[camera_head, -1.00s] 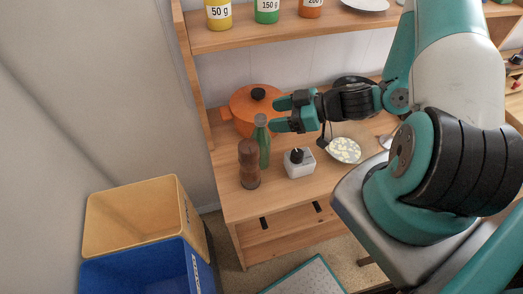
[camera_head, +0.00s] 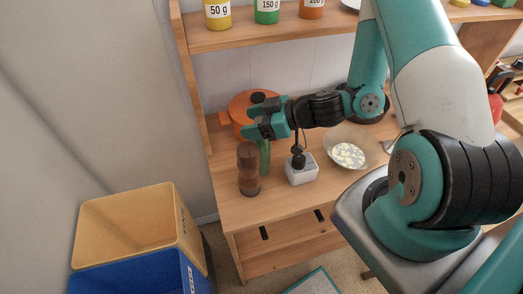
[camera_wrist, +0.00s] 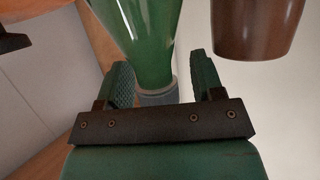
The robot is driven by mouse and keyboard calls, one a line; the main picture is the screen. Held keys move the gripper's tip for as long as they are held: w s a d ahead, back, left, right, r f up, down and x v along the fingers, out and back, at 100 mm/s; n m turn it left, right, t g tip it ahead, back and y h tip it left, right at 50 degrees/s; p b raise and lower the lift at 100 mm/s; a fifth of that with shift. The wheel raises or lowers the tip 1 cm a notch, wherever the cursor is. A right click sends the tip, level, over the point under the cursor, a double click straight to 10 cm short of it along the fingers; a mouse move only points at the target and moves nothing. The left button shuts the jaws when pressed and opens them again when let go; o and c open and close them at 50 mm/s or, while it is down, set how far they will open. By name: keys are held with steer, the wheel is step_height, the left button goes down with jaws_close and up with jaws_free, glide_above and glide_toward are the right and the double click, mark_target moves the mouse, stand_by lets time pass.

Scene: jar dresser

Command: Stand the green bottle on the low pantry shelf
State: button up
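The green bottle (camera_head: 264,160) stands upright on the dresser's worktop, between a brown mill and a white block. My gripper (camera_head: 257,128) is at the bottle's top and hides its upper part in the head view. In the wrist view, the bottle's neck (camera_wrist: 153,60) and grey top lie between the two fingers of my gripper (camera_wrist: 160,80). The fingers are open, with a clear gap on the right side of the neck. A lower wooden level (camera_head: 285,250) shows under the worktop; I cannot tell whether it is the low pantry shelf.
The brown mill (camera_head: 249,170) stands close left of the bottle. An orange pot (camera_head: 240,108) is behind, a glass bowl (camera_head: 348,152) farther right. Yellow (camera_head: 130,225) and blue (camera_head: 140,275) bins stand at lower left.

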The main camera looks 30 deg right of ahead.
jaws_close()
steer(key=shift+r, duration=0.1)
